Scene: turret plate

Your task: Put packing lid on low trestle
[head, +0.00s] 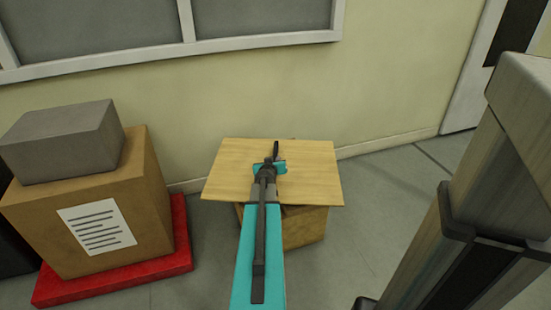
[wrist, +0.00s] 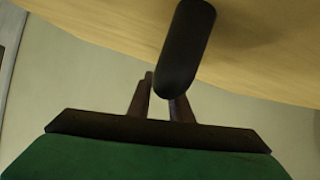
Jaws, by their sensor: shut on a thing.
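The packing lid, a flat pale wooden board (head: 228,172), is in the middle of the head view. It also fills the top of the wrist view (wrist: 100,22), where a dark rounded handle (wrist: 188,55) shows against it. My gripper (head: 274,160) is over the board, shut on what looks like this handle; its fingers also show in the wrist view (wrist: 162,88). Below the board is a brown wooden support (head: 306,230), perhaps the low trestle, mostly hidden by the board and my arm. I cannot tell whether the board touches it.
At the left, a brown carton (head: 150,190) with a white label stands on a red base (head: 183,250), with a grey block (head: 65,140) on top. A pale wall (head: 400,70) is behind the board. Grey floor (head: 365,220) is open to the right of it.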

